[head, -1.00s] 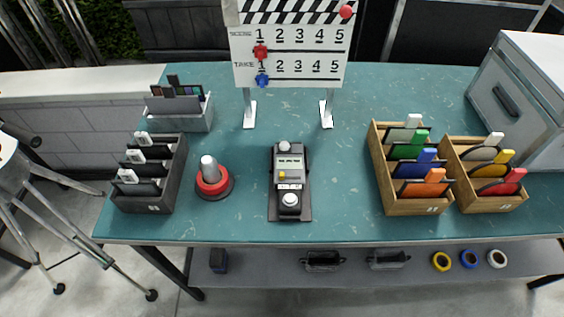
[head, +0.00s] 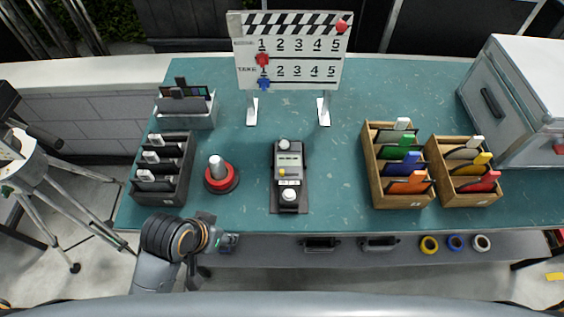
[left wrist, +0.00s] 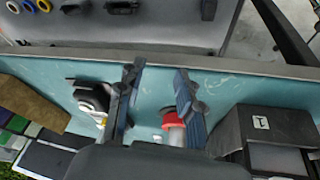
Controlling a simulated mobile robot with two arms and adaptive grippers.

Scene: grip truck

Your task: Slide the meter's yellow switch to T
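The meter (head: 289,165) is a dark upright-lying device on a dark base at the table's middle, with pale knobs at its far and near ends. Its small yellow switch (head: 282,173) sits at the left of a pale strip; the letters are too small to read. My left gripper (head: 228,242) is at the table's front edge, left of and nearer than the meter, not touching it. In the left wrist view its fingers (left wrist: 160,68) are apart with nothing between the tips. The meter (left wrist: 88,97) is partly hidden there by a finger. My right gripper is not in view.
A red-based lamp-like object (head: 221,178) stands left of the meter, with a dark card holder (head: 172,197) beyond it. Wooden card boxes (head: 402,203) stand to the right. A clapper board (head: 292,60) stands behind. The table between meter and boxes is clear.

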